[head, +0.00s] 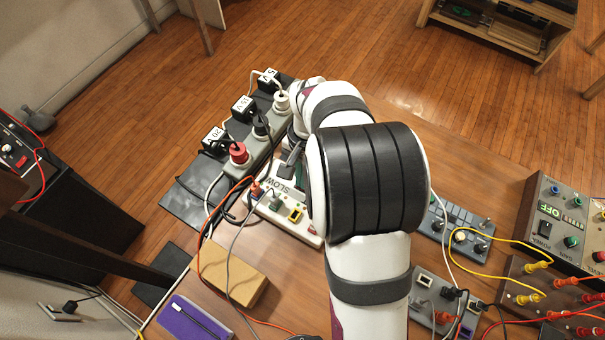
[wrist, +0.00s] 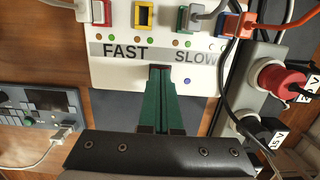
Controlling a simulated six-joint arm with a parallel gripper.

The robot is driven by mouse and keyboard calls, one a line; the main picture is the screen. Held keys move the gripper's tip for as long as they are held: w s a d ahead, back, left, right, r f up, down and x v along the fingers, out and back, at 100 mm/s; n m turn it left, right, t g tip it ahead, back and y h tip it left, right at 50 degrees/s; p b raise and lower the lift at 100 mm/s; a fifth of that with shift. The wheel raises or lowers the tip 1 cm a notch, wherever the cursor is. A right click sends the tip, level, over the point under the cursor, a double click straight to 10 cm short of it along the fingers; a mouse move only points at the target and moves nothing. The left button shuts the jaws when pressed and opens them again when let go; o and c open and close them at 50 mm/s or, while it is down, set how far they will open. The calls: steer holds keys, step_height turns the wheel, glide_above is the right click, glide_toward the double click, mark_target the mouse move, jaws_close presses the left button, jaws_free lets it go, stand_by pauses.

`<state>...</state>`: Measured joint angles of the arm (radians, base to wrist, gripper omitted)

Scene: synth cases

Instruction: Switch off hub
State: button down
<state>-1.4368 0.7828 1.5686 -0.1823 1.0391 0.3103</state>
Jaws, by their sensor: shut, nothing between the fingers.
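The hub appears to be the white box (wrist: 110,72) marked FAST and SLOW, along the top of the wrist view; part of it also shows in the head view (head: 311,240). It has a row of coloured ports, some with plugs in them, small indicator dots and a small blue dot (wrist: 187,81) near its lower edge. My gripper (wrist: 160,69) has its green fingers together and empty. The fingertips overlap the box's lower edge just below the lettering, left of the blue dot; I cannot tell whether they touch. In the head view my arm hides part of the box.
A grey power strip (wrist: 248,105) with a red plug (wrist: 280,80) and tagged adapters stands close beside the box, with loose cables between. A dark panel with knobs (wrist: 38,108) lies on the other side. A cardboard box (head: 230,273) and purple case (head: 193,320) are near the front.

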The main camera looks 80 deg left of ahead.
steer(key=shift+f, duration=0.2)
steer(key=shift+w+a+r, duration=0.1)
steer(key=shift+w+a, duration=0.4)
steer(key=shift+w, duration=0.1)
steer(key=shift+r, duration=0.1)
step_height(320, 180, up, 14)
steer(key=w+a, duration=0.1)
steer(key=shift+a, duration=0.1)
steer(key=f, duration=0.4)
steer(key=s+d+f, duration=0.1)
steer(key=f, duration=0.4)
steer(key=s+d+f, duration=0.1)
steer(key=f, duration=0.3)
steer(key=shift+s+f, duration=0.15)
steer(key=shift+f, duration=0.25)
